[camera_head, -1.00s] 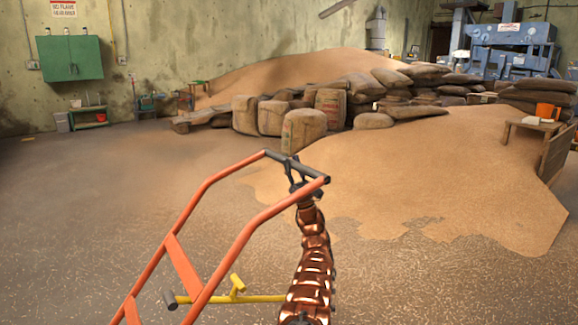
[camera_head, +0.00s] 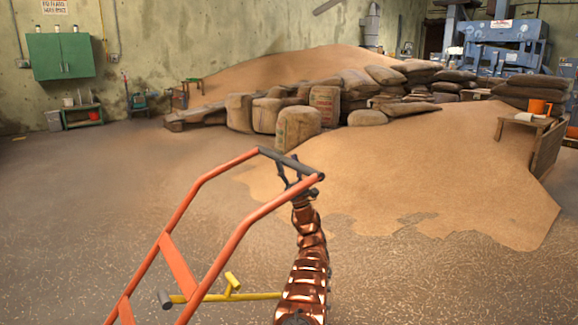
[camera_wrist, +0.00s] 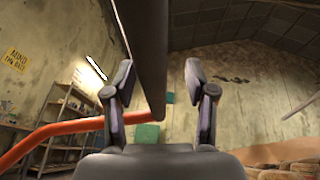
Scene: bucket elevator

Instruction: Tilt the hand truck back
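The orange hand truck (camera_head: 178,264) stands in front of me, with its frame rising toward the centre of the head view. Its dark crossbar handle (camera_head: 288,161) joins the tops of the two side rails. A yellow bar (camera_head: 250,297) with a short upright piece shows low on the frame. Its wheels and foot are out of view. My gripper (camera_head: 296,177) is at the right part of the handle. In the wrist view, the fingers (camera_wrist: 160,72) are spread, and the dark handle (camera_wrist: 148,40) runs between them, nearer the left finger. Contact is unclear.
A large grain heap (camera_head: 440,165) spreads across the floor ahead and right. Burlap sacks (camera_head: 297,127) line its edge. A small table (camera_head: 522,120) with an orange bucket (camera_head: 540,107) stands far right. A green cabinet (camera_head: 62,56) hangs on the left wall. Floor at left is clear.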

